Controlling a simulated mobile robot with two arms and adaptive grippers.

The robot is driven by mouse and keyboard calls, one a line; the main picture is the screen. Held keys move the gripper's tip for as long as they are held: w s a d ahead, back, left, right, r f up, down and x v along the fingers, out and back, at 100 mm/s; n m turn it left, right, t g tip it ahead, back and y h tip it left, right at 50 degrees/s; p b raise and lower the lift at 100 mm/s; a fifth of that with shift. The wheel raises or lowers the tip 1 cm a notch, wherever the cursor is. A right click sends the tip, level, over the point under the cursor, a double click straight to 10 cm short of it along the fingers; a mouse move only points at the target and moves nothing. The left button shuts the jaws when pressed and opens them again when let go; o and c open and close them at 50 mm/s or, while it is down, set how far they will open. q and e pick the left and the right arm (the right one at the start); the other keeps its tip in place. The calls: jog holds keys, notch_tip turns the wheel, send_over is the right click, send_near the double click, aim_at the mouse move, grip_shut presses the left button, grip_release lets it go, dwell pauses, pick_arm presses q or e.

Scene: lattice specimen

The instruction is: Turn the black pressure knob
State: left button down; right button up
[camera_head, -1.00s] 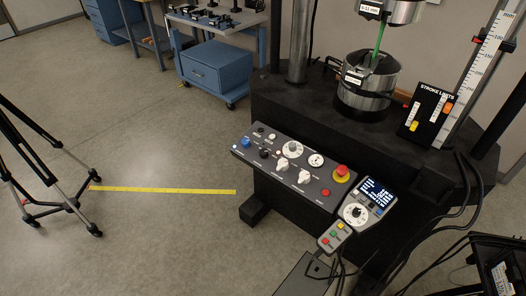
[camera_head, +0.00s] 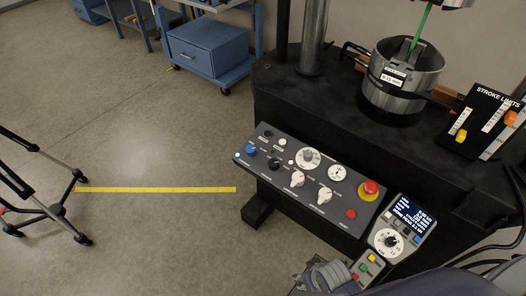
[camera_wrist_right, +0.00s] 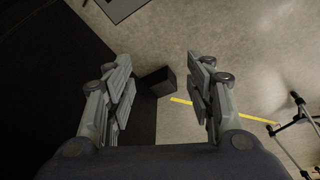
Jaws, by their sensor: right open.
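The grey control panel (camera_head: 325,212) is on the front of the black machine. A black knob (camera_head: 275,163) sits on its left part, beside a blue knob (camera_head: 251,150); I cannot read which label says pressure. White knobs and a red mushroom button (camera_head: 370,188) are further right. The pendant (camera_head: 391,239) at the panel's right also has a dark-centred dial. My right gripper (camera_head: 318,277) is low at the bottom edge, below the panel and apart from it. In the right wrist view its fingers (camera_wrist_right: 160,78) are spread with nothing between them. My left gripper is not in view.
A yellow floor strip (camera_head: 155,190) and a tripod (camera_head: 45,205) are at left. A black foot block (camera_head: 257,210) stands under the panel; it also shows in the right wrist view (camera_wrist_right: 158,81). Black cables (camera_head: 490,262) hang at the right.

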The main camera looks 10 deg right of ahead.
jog(key=w+r+t+b, duration=0.1)
jog(key=w+r, duration=0.3)
jog(key=r, duration=0.7)
jog(key=w+a+r+m+t+b, duration=0.1)
jog(key=w+r+t, duration=1)
jog(key=w+r, duration=0.95)
jog(key=w+a+r+n+t+y, duration=0.2)
jog(key=a+r+y, duration=0.15)
jog(key=r, duration=0.25)
jog(key=w+a+r+n+t+y, duration=0.2)
jog(key=w+a+r+n+y, duration=0.1)
jog(key=a+r, duration=0.25)
jog(key=a+r+n+g+y, duration=0.3)
jog(key=a+n+y, duration=0.3)
jog(key=y, duration=0.1)
jog(key=n+g+h, duration=0.6)
jog(key=g+h, duration=0.3)
jog(key=g, duration=0.5)
send_near(273, 163)
jog(key=p+x, duration=0.1)
jog(key=x, duration=0.7)
jog(key=shift+w+a+f, duration=0.15)
jog(key=shift+f, duration=0.1)
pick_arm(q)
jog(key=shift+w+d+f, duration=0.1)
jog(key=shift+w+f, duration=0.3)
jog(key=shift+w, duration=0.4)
